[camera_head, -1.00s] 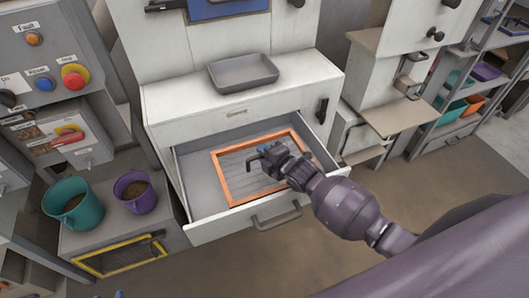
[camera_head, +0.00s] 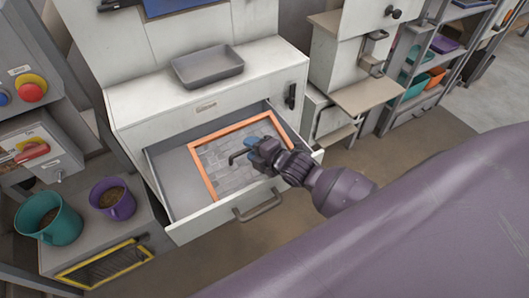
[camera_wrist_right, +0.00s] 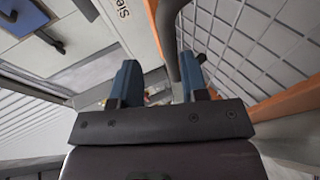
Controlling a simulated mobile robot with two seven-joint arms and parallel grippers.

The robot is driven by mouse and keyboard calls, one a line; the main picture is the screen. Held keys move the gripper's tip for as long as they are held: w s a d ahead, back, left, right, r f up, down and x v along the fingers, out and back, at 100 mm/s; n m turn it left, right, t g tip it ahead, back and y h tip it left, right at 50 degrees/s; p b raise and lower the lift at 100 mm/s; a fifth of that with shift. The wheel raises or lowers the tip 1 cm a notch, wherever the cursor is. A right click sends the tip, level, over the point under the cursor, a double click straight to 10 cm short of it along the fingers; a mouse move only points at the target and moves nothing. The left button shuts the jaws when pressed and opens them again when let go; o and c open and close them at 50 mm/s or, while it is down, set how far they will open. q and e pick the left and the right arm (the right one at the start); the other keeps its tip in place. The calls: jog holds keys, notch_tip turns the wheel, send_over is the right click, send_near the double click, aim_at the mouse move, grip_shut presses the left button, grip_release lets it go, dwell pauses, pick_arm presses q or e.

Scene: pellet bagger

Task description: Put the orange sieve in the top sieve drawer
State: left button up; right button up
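The orange sieve (camera_head: 197,175), a square orange frame around a grey mesh, lies in the pulled-out top sieve drawer (camera_head: 180,188). Bare drawer floor shows to its left. It also shows at the right edge of the right wrist view (camera_wrist_right: 285,103). My right gripper (camera_head: 262,152) is over the sieve's right part and hides some of it. A dark bent bar (camera_head: 238,157) sticks out by its fingertips. In the wrist view the blue fingers (camera_wrist_right: 160,84) stand apart, with the dark bar close to the right-hand finger and background visible between them. My left gripper is not in view.
A grey tray (camera_head: 208,68) stands on the cabinet top above the drawer. A teal bucket (camera_head: 50,222) and a purple bucket (camera_head: 113,203) stand to the left. The drawer's front handle (camera_head: 258,207) faces open floor. Shelves (camera_head: 425,75) are at the back right.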

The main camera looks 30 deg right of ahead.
jog(key=shift+v, duration=2.5)
jog(key=shift+s+m, duration=0.2)
jog(key=shift+m, duration=0.1)
jog(key=s+d+r+m+g+h, duration=0.1)
jog(key=s+d+m+g+h, duration=0.3)
jog(key=s+m, duration=0.65)
jog(key=s+r+m+g+h, duration=0.1)
jog(key=s+m+g, duration=0.5)
jog(key=s+m, duration=0.5)
jog(key=w+f+n+t, duration=0.2)
jog(key=w+f+t, duration=0.4)
jog(key=f+t, duration=0.2)
notch_tip(320, 180, down, 2)
jog(key=shift+w+f, duration=0.1)
jog(key=shift+w, duration=0.1)
